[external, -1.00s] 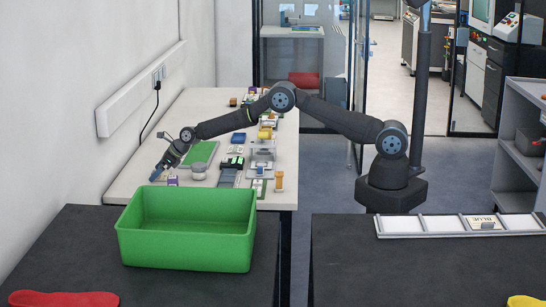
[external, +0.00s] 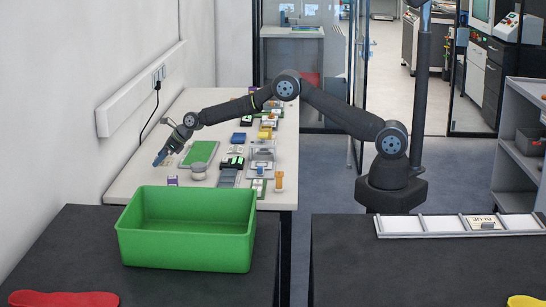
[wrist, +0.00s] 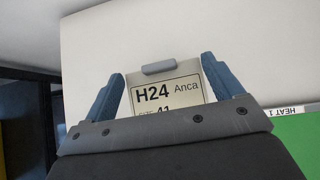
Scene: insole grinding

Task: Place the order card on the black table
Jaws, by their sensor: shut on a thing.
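The order card (wrist: 165,92) shows in the wrist view between my two blue fingers. It is pale with black print reading "H24 Anca" and part of "41", and has a grey tab at its top edge. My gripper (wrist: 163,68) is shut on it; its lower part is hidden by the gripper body. In the external view my gripper (external: 160,158) is low at the left side of the white bench (external: 140,178). The black table has a left part (external: 65,245) and a right part (external: 400,265), with a gap between them.
A green bin (external: 185,255) stands on the left black table, with a red insole (external: 62,299) in front. A white tray (external: 450,225) with a "BLUE" card and a yellow insole (external: 525,301) are on the right one. A green mat (external: 201,152) and several small items crowd the bench.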

